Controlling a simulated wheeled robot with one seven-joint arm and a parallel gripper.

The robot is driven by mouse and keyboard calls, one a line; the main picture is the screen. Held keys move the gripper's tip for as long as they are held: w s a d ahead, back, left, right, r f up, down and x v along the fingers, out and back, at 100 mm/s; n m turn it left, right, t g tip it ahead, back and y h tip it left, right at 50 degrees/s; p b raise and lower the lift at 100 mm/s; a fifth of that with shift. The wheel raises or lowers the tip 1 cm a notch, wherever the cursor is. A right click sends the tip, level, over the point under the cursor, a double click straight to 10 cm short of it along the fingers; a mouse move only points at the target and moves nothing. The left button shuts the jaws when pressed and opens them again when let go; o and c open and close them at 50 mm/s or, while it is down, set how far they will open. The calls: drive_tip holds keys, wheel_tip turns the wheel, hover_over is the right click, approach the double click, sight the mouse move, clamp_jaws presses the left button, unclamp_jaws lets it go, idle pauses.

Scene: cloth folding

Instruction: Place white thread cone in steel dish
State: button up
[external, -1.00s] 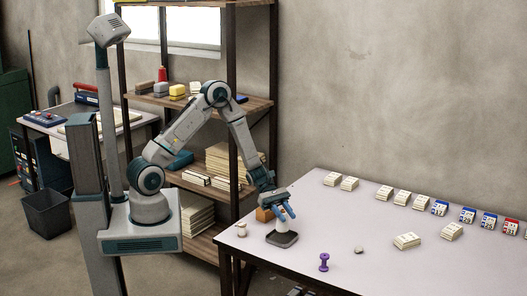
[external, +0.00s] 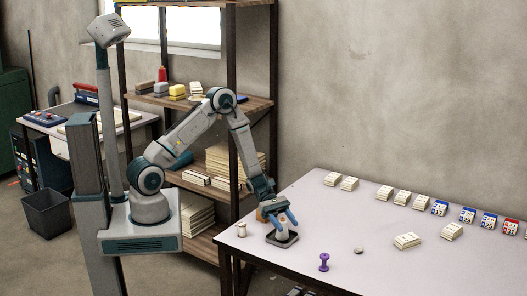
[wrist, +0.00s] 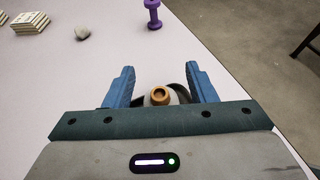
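The white thread cone (external: 280,235), with a tan top, stands upright in the dark steel dish (external: 287,242) near the table's left end. In the wrist view the cone's tan tip (wrist: 160,95) shows between my fingers, and part of the dark dish rim (wrist: 190,100) curves around it. My gripper (external: 283,222) points down over the dish with its blue fingers around the cone. In the wrist view the fingers are spread wide with gaps on both sides of the cone. The cone's lower part is mostly hidden.
A small pale spool (external: 241,229) stands left of the dish. An orange-brown object (external: 260,215) is behind my gripper. A purple spool (external: 324,262) and a grey stone (external: 359,250) are to the right. Several card stacks (external: 407,240) lie farther right.

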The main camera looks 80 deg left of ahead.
drive_tip(key=shift+r, duration=0.25)
drive_tip(key=v, duration=1.2)
drive_tip(key=s+d+r+m+g+y, duration=0.55)
drive_tip(key=s+r+m, duration=0.45)
drive_tip(key=s+m, duration=0.2)
drive_tip(key=s+a+r+m+t+y, duration=0.2)
drive_tip(key=s+r+m+t+y, duration=0.1)
drive_tip(key=s+r+m+y, duration=0.4)
drive_tip(key=s+m, duration=0.2)
drive_tip(key=m, duration=0.1)
drive_tip(key=shift+a+r+m+b, duration=0.3)
